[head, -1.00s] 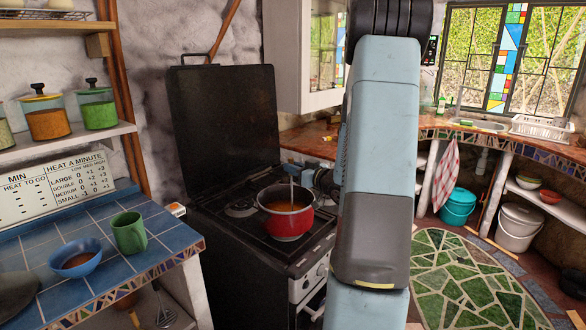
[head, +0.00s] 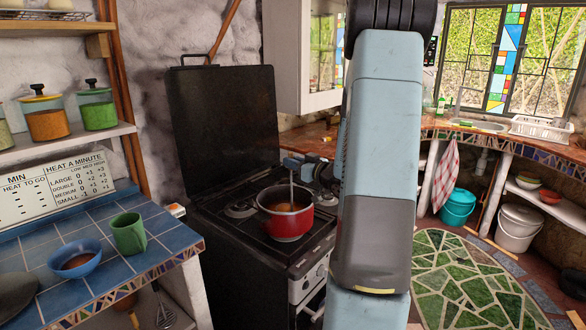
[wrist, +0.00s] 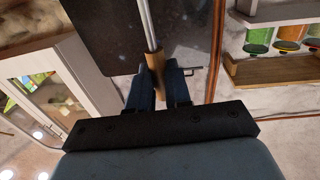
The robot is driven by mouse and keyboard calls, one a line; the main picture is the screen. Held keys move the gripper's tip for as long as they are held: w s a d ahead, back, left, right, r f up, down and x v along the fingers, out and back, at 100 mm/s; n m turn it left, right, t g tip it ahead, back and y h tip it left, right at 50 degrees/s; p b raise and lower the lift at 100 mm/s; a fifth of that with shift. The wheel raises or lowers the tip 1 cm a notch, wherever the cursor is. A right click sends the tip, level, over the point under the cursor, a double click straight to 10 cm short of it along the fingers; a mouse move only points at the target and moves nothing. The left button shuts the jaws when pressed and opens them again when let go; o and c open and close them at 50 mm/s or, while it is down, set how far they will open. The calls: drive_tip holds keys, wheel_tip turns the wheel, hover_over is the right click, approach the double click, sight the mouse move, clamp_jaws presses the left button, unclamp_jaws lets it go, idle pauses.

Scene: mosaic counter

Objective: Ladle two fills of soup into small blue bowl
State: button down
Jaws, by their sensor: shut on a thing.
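The small blue bowl (head: 90,269) stands upright on the blue-tiled counter at the left, with brown soup (head: 77,261) in it. The red pot (head: 288,227) stands on the stove and holds brownish-orange soup (head: 275,207). My gripper (head: 300,163) is above the pot, partly hidden behind my arm. It is shut on the ladle (head: 292,187), whose shaft points down into the pot. The ladle's cup is too small to make out clearly. In the wrist view, my gripper (wrist: 155,92) is closed around the ladle's wooden grip (wrist: 157,66).
A green mug (head: 128,234) stands right of the bowl on the tiled counter (head: 137,268). The black stove lid (head: 225,115) is raised behind the pot. A shelf with jars (head: 47,118) hangs above the counter. A gap lies between counter and stove.

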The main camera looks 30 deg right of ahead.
wheel_tip(320, 180, up, 10)
idle(1.2)
drive_tip(key=shift+f, duration=0.1)
idle(0.3)
drive_tip(key=shift+a, duration=0.1)
